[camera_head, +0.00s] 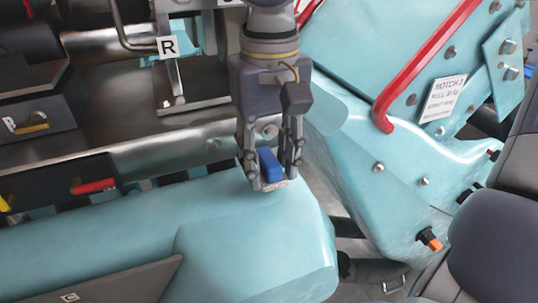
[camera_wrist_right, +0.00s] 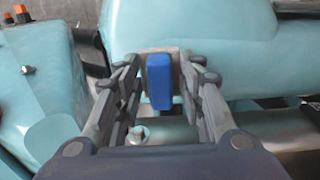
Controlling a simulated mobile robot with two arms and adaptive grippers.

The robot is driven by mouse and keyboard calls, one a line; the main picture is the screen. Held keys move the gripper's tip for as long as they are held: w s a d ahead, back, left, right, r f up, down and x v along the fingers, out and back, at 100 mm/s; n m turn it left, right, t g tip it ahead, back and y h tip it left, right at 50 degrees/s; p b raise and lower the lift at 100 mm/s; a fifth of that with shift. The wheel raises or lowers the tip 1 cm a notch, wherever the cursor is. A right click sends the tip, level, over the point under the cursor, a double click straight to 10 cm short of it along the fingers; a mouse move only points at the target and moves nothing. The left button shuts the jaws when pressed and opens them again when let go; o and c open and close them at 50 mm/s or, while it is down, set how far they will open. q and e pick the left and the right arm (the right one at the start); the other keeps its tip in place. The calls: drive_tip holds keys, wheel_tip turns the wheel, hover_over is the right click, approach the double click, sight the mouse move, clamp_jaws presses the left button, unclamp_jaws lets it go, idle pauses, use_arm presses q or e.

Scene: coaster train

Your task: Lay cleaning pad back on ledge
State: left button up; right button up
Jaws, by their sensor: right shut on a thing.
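The cleaning pad shows as a blue block (camera_head: 270,166) with a pale underside, between the fingers of my right gripper (camera_head: 270,180). In the right wrist view the blue block (camera_wrist_right: 159,82) sits between the fingertips, with a pale grey piece behind it. My right gripper is shut on it. The pad is over or on the teal ledge (camera_head: 250,235), near its right end; I cannot tell whether it touches the surface. My left gripper is not in view.
A red bar (camera_head: 425,65) and a label plate (camera_head: 442,97) are on the teal body at right. A dark seat (camera_head: 495,245) stands at lower right. A red handle (camera_head: 93,187) lies at left. The teal surface left of the gripper is clear.

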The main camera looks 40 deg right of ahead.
sight(268, 158)
drive_tip(key=shift+f, duration=0.7)
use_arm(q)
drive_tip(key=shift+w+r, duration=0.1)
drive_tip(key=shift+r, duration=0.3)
use_arm(e)
drive_tip(key=shift+w+f, duration=0.1)
drive_tip(key=shift+f, duration=0.05)
drive_tip(key=o, duration=0.9)
drive_tip(key=shift+o, duration=0.2)
wheel_tip(268, 158, up, 6)
drive_tip(key=shift+r+b, duration=0.25)
drive_tip(key=shift+b, duration=0.7)
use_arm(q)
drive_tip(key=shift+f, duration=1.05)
use_arm(e)
drive_tip(key=shift+r, duration=0.6)
